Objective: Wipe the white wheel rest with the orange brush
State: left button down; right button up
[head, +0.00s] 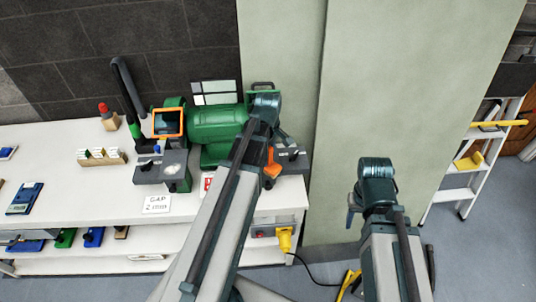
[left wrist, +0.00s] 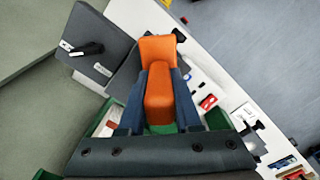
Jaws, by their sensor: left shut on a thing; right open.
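The orange brush (head: 271,166) is in my left gripper (head: 274,146), at the right end of the green grinder (head: 216,128). In the left wrist view the brush (left wrist: 158,90) is clamped between the two dark fingers. A dark grey rest plate (head: 294,160) is just right of the brush; a similar plate (left wrist: 105,42) is beside the brush tip in the left wrist view. Contact is unclear. Another grey rest (head: 165,167) is at the grinder's left end. Neither wheel's colour is visible. My right gripper (head: 354,208) is open, away from the bench, its fingers mostly hidden.
The white bench (head: 95,200) carries a gap card (head: 157,204), a blue device (head: 25,198), a wooden holder (head: 102,157) and a red-topped item (head: 107,117). A ladder (head: 470,185) stands far right.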

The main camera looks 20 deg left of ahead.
pick_arm(q)
jog(key=shift+w+a, duration=0.55)
jog(key=shift+w, duration=0.35)
jog(key=shift+w+a, duration=0.5)
jog(key=shift+w, duration=0.4)
notch_tip(320, 180, up, 6)
jog(key=p, duration=0.6)
notch_tip(320, 180, up, 3)
jog(key=p, duration=0.3)
